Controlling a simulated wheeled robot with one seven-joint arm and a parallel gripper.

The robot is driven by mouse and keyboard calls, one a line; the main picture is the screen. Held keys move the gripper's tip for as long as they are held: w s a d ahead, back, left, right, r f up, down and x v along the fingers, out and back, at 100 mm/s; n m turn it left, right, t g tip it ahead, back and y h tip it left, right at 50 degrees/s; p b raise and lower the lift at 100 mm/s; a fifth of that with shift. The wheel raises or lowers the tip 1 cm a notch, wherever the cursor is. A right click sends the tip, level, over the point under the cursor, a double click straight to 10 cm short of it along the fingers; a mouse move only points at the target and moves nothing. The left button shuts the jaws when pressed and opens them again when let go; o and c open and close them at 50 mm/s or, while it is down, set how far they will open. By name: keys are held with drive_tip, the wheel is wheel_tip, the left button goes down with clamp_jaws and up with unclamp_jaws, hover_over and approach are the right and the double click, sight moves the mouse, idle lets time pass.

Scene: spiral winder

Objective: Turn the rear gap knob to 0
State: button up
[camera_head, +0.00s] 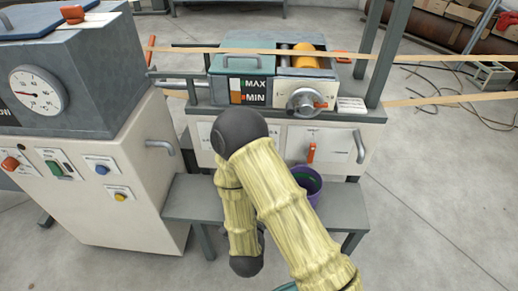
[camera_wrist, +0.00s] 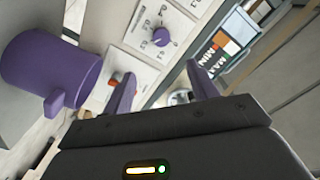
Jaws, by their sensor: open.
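A small purple knob (camera_wrist: 161,38) sits on a white plate with printed marks around it in the wrist view. I cannot read which setting it points at, nor tell whether it is the rear gap knob. My gripper (camera_wrist: 160,72) is open and empty, its two purple fingers apart, with the knob showing beyond the gap between them and not touched. In the head view my arm hides the gripper and the knob. The winder (camera_head: 245,65) there has a MAX/MIN panel, a round metal dial (camera_head: 307,101) and a white front with an orange lever (camera_head: 311,152).
A purple bucket (camera_head: 313,183) stands on the grey bench (camera_head: 190,198); it also shows large at the left of the wrist view (camera_wrist: 50,72). A grey-and-white cabinet (camera_head: 140,140) with a gauge stands at left. Yellow tapes stretch across the back.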

drive_tip(key=w+b, duration=0.7)
drive_tip(key=w, duration=0.9)
drive_tip(key=shift+w+d, duration=0.3)
drive_tip(key=shift+w, duration=0.1)
drive_tip(key=shift+r, duration=0.1)
drive_tip(key=c, duration=1)
